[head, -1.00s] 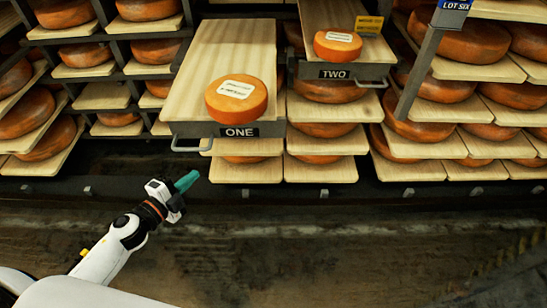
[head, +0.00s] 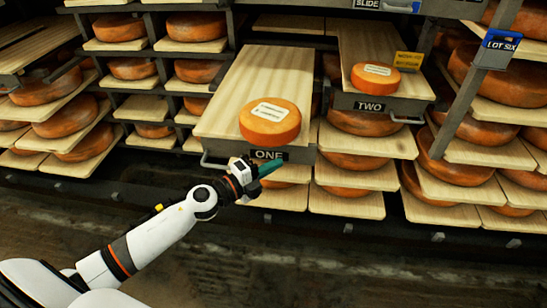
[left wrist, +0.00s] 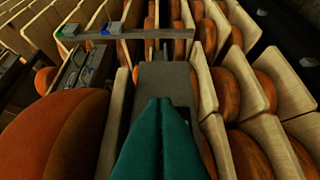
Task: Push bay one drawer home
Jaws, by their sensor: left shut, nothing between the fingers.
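Bay one's drawer is a pale wooden board (head: 258,72) with a grey front marked ONE (head: 268,155) and a grey handle at its left. It sticks out from the rack. A labelled orange cheese wheel (head: 270,122) sits near its front edge. My left gripper (head: 282,170), with green fingers, is shut and empty at the lower part of this front, just below the ONE label. I cannot tell whether it touches. In the left wrist view the closed fingertips (left wrist: 163,100) point at a grey panel (left wrist: 165,78). My right gripper is out of view.
Drawer TWO (head: 372,105) also sticks out, to the right, with a smaller cheese (head: 376,76) on it. Racks of cheese wheels on boards fill both sides. A grey upright (head: 484,75) with a blue LOT SIX sign stands at right. The floor in front is clear.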

